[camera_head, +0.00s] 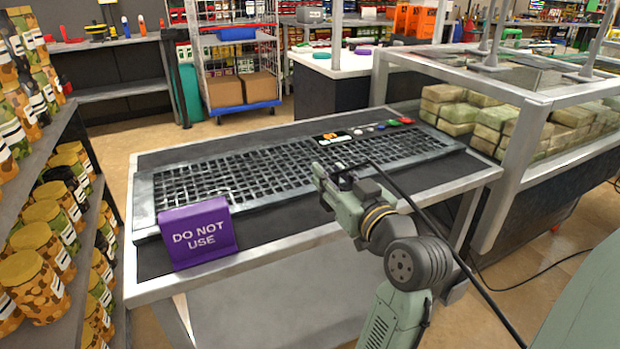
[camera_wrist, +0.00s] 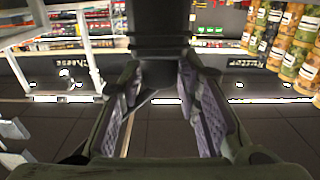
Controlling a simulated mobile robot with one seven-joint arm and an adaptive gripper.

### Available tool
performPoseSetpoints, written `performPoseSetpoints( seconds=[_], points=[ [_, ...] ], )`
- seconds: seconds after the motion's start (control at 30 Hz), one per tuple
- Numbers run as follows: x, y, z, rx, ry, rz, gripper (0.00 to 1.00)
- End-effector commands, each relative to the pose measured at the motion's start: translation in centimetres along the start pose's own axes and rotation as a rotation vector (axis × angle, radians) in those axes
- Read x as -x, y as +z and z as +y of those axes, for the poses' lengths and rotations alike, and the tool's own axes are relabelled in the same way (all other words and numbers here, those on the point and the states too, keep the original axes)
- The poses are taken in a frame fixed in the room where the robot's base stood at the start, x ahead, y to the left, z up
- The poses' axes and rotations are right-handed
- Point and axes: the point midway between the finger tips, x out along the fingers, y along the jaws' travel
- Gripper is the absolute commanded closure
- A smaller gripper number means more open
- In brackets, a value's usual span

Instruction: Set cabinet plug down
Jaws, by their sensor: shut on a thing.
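My gripper (camera_head: 333,188) is over the right half of the workbench (camera_head: 310,229), near its front edge, in the head view. In the wrist view its two padded fingers (camera_wrist: 163,95) are on either side of a dark cylindrical body, which I take as the cabinet plug (camera_wrist: 158,45). The gripper is shut on it. In the head view the plug is mostly hidden by the gripper. A black cable (camera_head: 440,232) loops from the gripper and runs down to the right along my arm. I cannot tell whether the plug touches the bench.
A wide grid panel (camera_head: 270,168) with coloured buttons lies on the bench behind my gripper. A purple "DO NOT USE" sign (camera_head: 198,232) stands at the front left. A metal frame with bundles (camera_head: 500,125) stands right. Shelves of tins (camera_head: 40,240) stand left. Dark bench surface is bare in front of the panel.

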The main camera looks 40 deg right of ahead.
Motion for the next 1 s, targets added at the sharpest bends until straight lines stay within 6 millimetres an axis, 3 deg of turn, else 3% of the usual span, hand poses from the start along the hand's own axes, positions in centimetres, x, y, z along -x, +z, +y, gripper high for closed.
performPoseSetpoints(
  seconds=[0.1,0.3,0.6,1.0],
  points=[
    [-2.5,0.1,-1.5,-0.001,-0.004,-0.001,0.99],
    [-4.5,0.5,-2.5,-0.001,-0.001,0.001,0.99],
    [-4.5,3.8,-2.5,-0.003,0.0,-0.002,0.99],
    [-4.5,4.5,-2.5,0.0,0.0,0.001,0.99]
  ],
)
